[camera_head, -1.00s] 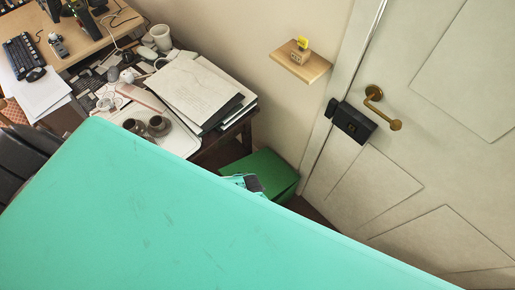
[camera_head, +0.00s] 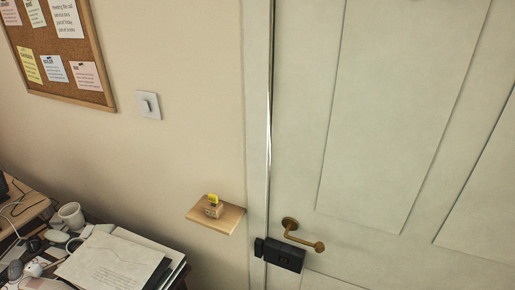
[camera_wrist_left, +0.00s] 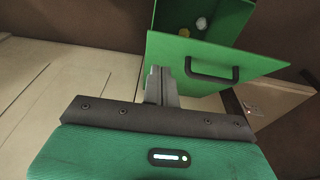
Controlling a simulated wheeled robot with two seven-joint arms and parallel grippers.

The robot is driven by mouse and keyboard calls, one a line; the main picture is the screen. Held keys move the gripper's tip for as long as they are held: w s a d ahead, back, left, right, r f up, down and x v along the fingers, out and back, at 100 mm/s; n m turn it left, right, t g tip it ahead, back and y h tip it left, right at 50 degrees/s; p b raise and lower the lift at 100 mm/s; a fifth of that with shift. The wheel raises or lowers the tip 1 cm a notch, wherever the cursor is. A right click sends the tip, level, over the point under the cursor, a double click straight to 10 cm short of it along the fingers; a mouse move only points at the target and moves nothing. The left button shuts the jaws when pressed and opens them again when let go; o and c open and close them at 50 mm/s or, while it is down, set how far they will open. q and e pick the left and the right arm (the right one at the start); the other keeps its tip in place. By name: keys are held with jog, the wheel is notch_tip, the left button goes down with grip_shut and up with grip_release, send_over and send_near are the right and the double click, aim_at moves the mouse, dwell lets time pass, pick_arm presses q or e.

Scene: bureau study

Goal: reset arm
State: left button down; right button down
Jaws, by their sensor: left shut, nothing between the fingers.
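My left gripper (camera_wrist_left: 162,86) shows in the left wrist view, its two grey fingers together with nothing between them. In that view the fingertips are in front of a green panel (camera_wrist_left: 240,68) with a black handle (camera_wrist_left: 212,72). I cannot tell whether they touch it. Neither gripper shows in the head view. My right gripper is in no frame.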

pick_arm(q)
jog(key=s+a+f, duration=0.2)
jog(key=s+f, duration=0.2)
jog(key=s, duration=0.6)
jog(key=s+a+f+n, duration=0.1)
jog(key=s+a+f, duration=0.2)
jog(key=s, duration=0.7)
jog(key=s+a+f, duration=0.3)
jog(key=s+f, duration=0.3)
jog(key=s, duration=0.4)
jog(key=shift+s+f+g+y, duration=0.3)
jog(key=shift+s+f, duration=0.1)
jog(key=shift+a, duration=0.1)
